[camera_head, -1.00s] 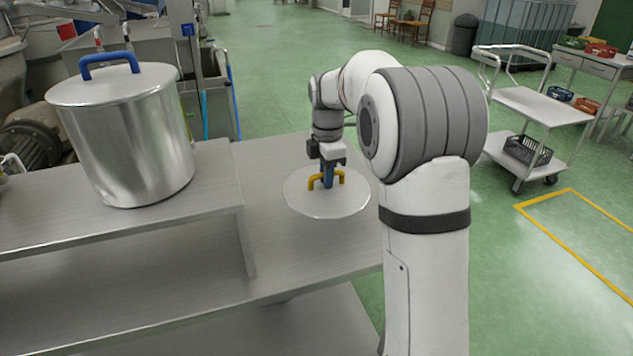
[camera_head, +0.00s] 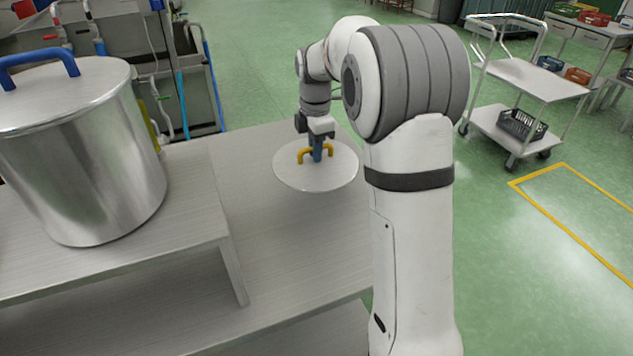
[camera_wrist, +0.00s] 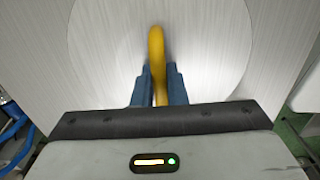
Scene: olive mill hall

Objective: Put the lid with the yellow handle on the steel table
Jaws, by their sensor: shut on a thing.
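The lid with the yellow handle (camera_head: 290,176) is a round, flat metal disc. It is at the right end of the steel table (camera_head: 270,245), over or on its top; I cannot tell whether it touches. My gripper (camera_head: 317,155) points down and its blue fingers are shut on the yellow handle. In the wrist view the yellow handle (camera_wrist: 157,60) runs between the two fingers (camera_wrist: 159,88), with the round lid (camera_wrist: 205,60) below it.
A large steel pot (camera_head: 85,165) with a blue-handled lid (camera_head: 100,80) stands on a raised shelf (camera_head: 150,235) at the left. A white trolley (camera_head: 535,78) stands on the green floor at the right. The table top between shelf and lid is bare.

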